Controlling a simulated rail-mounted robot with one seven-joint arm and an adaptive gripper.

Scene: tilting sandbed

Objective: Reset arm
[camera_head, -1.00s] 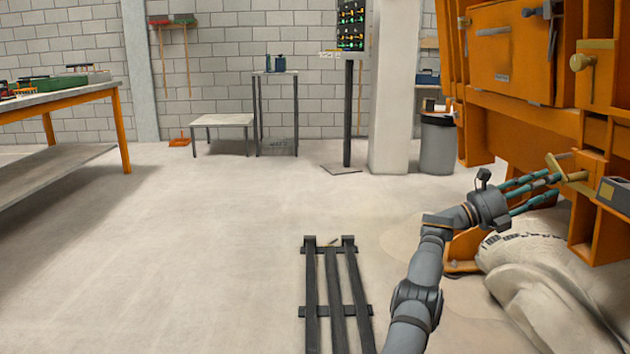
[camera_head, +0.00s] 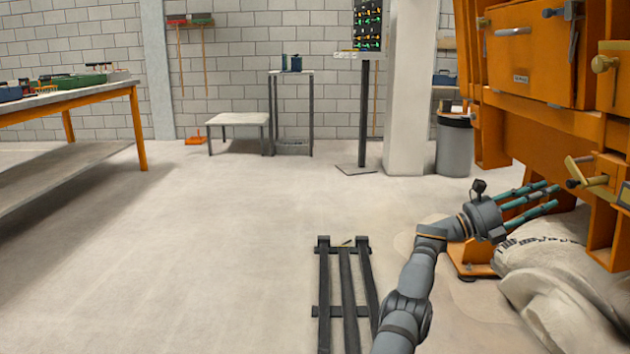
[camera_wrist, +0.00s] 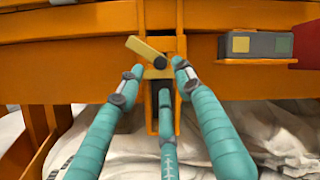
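My gripper (camera_head: 550,196) has three teal fingers and reaches toward the orange machine (camera_head: 535,130) at the right. In the wrist view the fingers (camera_wrist: 160,78) are spread apart with nothing held between them. A brass lever with a dark round end (camera_head: 592,183) sits on the machine just past the fingertips in the head view. It also shows between and beyond the fingertips in the wrist view (camera_wrist: 146,49). The gripper appears apart from the lever.
White sacks (camera_head: 550,265) lie under the machine, below my gripper. A dark slatted frame (camera_head: 348,290) lies on the floor by my arm. A grey bin (camera_head: 455,147) stands behind. A workbench (camera_head: 75,104) is at the left. The middle floor is clear.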

